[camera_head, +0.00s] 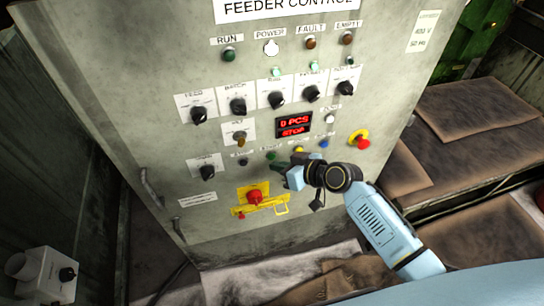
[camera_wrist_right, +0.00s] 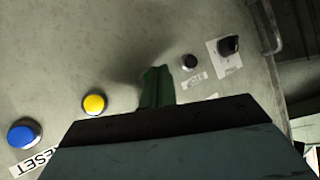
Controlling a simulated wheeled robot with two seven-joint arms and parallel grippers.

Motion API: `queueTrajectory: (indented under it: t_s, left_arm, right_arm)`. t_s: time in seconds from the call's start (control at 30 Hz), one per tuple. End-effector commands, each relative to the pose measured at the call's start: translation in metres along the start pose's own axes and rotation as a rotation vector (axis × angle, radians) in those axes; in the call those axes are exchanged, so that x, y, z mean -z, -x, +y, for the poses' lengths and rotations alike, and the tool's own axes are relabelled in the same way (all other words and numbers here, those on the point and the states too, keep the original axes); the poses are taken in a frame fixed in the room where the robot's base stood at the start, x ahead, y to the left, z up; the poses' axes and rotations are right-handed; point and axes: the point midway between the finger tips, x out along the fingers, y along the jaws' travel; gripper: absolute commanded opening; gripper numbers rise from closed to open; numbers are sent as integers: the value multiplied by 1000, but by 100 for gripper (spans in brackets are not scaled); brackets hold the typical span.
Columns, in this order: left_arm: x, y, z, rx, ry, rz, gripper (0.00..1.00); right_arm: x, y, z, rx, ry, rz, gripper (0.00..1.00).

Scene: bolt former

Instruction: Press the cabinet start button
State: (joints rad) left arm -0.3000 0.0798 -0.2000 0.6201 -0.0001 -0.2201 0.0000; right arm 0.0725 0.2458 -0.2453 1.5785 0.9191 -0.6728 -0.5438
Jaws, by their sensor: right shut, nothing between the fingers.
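The grey cabinet (camera_head: 150,110) carries a panel headed FEEDER CONTROL. A green button (camera_head: 270,155) sits in its lower row, between a black button (camera_head: 243,161) and a yellow button (camera_head: 298,150). Its small label is too blurred to read. My right gripper (camera_head: 279,167) is shut and empty, its tips just below and right of the green button. In the right wrist view the dark green fingers (camera_wrist_right: 157,87) point at the panel between the yellow button (camera_wrist_right: 95,103) and the black button (camera_wrist_right: 189,62). They hide the green button there; contact cannot be told. My left gripper is out of view.
A blue button (camera_head: 324,143) is right of the yellow one. Several black knobs fill the row above. Brown-covered pallets (camera_head: 470,110) stand at right.

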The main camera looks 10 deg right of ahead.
Motion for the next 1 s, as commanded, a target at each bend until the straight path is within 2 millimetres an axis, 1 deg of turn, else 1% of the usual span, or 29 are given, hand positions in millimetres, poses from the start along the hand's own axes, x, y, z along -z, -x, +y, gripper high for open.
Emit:
queueTrajectory:
  t_s: [0.47, 0.77, 1.0]
  left_arm:
    - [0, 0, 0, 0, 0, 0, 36]
    - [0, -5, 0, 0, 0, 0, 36]
    - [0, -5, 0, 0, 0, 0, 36]
  right_arm:
    - [0, 0, 0, 0, 0, 0, 0]
    - [4, -6, 5, 0, 1, 1, 0]
    - [4, -6, 4, 0, 0, 0, 0]
